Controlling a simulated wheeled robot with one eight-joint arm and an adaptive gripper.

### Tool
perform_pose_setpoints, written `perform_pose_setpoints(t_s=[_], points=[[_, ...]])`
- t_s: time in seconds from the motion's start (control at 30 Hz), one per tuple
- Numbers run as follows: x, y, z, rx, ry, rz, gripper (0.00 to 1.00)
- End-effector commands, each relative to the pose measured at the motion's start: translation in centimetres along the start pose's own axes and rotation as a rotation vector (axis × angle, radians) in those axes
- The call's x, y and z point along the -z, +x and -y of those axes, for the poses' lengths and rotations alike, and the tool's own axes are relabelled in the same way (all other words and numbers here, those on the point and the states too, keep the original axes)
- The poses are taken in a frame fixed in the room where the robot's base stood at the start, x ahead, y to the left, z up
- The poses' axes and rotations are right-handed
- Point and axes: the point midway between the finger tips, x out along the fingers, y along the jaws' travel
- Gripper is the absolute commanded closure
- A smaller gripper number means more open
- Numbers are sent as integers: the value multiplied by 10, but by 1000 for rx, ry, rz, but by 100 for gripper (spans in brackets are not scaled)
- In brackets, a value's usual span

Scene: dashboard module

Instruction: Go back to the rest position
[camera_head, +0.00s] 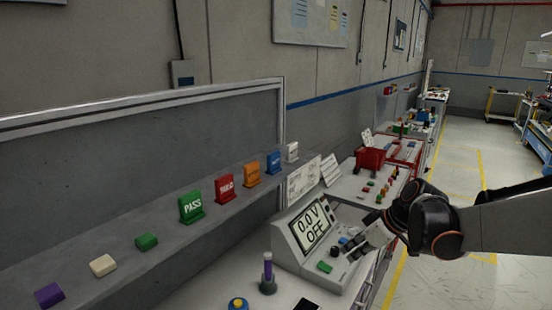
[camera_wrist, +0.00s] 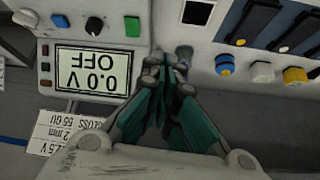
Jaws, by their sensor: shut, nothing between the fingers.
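My gripper (camera_head: 362,246) is at the right side of the grey meter console (camera_head: 285,246), close to its controls. In the wrist view my gripper (camera_wrist: 165,72) has its dark green fingers brought together, with nothing seen between them. The console's screen (camera_head: 309,226) reads "0.0 V OFF"; it shows upside down in the wrist view (camera_wrist: 92,72). A green button (camera_head: 324,267) and a dark knob (camera_wrist: 94,26) sit on the console. Whether the fingers touch the console cannot be told.
A purple tube in a stand (camera_head: 267,274) and a yellow-topped button (camera_head: 238,304) are in front of the console. Coloured signs, including a green PASS sign (camera_head: 191,207), line the shelf at left. A red item (camera_head: 370,160) stands behind. Open floor (camera_head: 440,285) lies at right.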

Motion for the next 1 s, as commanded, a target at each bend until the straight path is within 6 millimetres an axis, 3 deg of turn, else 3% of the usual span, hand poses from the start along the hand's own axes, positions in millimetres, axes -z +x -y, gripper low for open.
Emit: perform_pose_setpoints(t_s=[0.1, 0.4, 0.7, 1.0], points=[[-6, -17, 34, -41, 55, 48, 100], [-34, -56, 101, -176, 211, 117, 100], [-72, -90, 146, -332, 423, 73, 100], [-110, -105, 176, -449, 593, -12, 100]])
